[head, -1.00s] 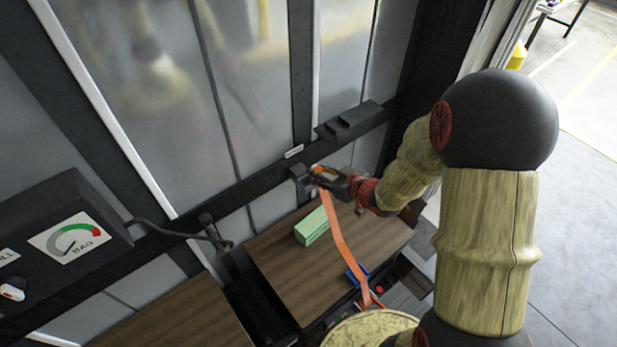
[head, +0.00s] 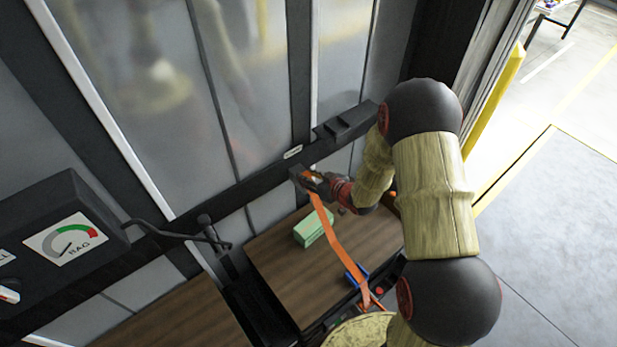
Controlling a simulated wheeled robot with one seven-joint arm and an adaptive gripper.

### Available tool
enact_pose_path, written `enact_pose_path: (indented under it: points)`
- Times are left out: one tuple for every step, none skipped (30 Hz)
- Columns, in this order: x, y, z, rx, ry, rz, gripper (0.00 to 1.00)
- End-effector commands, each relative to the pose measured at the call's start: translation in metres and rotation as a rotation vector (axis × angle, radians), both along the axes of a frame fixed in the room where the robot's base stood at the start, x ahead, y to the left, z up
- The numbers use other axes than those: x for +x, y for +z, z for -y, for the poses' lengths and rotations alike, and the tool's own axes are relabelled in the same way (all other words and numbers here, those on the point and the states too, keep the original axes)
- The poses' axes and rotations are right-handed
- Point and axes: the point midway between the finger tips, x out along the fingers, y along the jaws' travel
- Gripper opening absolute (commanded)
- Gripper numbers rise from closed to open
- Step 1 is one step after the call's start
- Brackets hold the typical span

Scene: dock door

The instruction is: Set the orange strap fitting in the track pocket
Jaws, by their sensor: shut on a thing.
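My gripper (head: 309,179) is at the dark horizontal track (head: 250,181) on the wall, shut on the orange strap fitting (head: 313,180). Only a little of the fitting shows between the dark fingers. The orange strap (head: 333,240) hangs from it and runs down across the brown surface toward my base. A dark block-like part sits at the fingertips by the track, just below a small white label (head: 293,152). I cannot tell whether the fitting is inside the pocket or only in front of it.
A green box (head: 314,227) and a blue item (head: 355,275) are on the brown wooden top (head: 290,265) below. A gauge box (head: 62,240) with a cable stands at the left. A dark stepped bracket (head: 346,121) is on the track to the right.

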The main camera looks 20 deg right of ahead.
Motion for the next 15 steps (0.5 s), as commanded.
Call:
enact_pose_path:
  points:
    - [0.0006,0.0015,0.0002,0.0,0.0,0.002,0.0]
    - [0.0005,0.0016,0.0001,0.0,0.0,0.002,0.0]
    - [0.0004,0.0016,0.0001,0.0,0.0,0.002,0.0]
    - [0.0003,0.0016,0.0001,0.0,0.0,0.002,0.0]
    - [0.0003,0.0011,0.0001,0.0,0.0,0.001,0.0]
    - [0.0003,0.0,0.0001,0.0,0.0,0.001,0.0]
    - [0.0002,-0.0011,0.0,0.0,0.0,0.001,0.0]
    - [0.0002,-0.0022,0.0,0.0,0.0,0.001,0.0]
    - [0.0,-0.0024,0.0,-0.001,0.0,0.0,0.26]
    - [0.0,-0.0019,0.0,-0.001,0.0,0.0,0.28]
    - [-0.0001,-0.0018,0.0,-0.001,0.0,0.0,0.3]
    - [-0.0001,-0.0017,0.0,-0.001,0.0,0.0,0.32]
    - [-0.0001,-0.0017,0.0,-0.001,0.0,0.0,0.34]
    - [-0.0001,-0.0016,0.0,-0.001,0.0,0.0,0.35]
    - [-0.0001,-0.0016,0.0,-0.001,0.0,0.0,0.38]
